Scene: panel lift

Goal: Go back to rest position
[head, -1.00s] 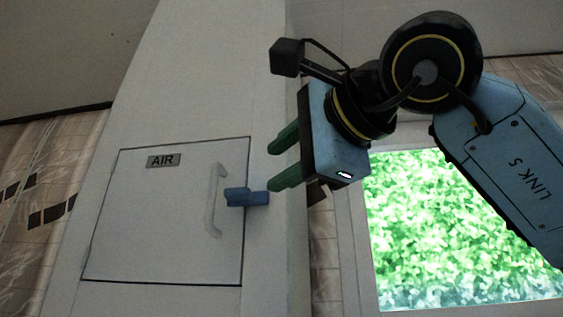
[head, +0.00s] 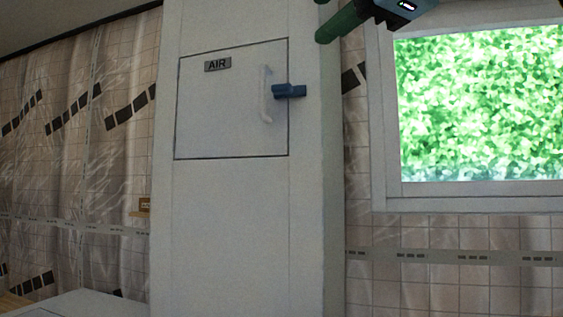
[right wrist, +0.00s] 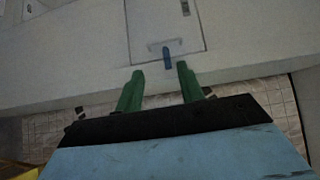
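The white panel door (head: 225,115) with an "AIR" label (head: 217,65) is shut in its white column in the head view. My left gripper is in no view.
A bright window (head: 480,105) is in the tiled wall (head: 460,235) on the right. A pale surface (head: 80,303) lies at the lower left, with a small brown sign (head: 144,204) on the tiled wall above it. The space in front of the column looks clear.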

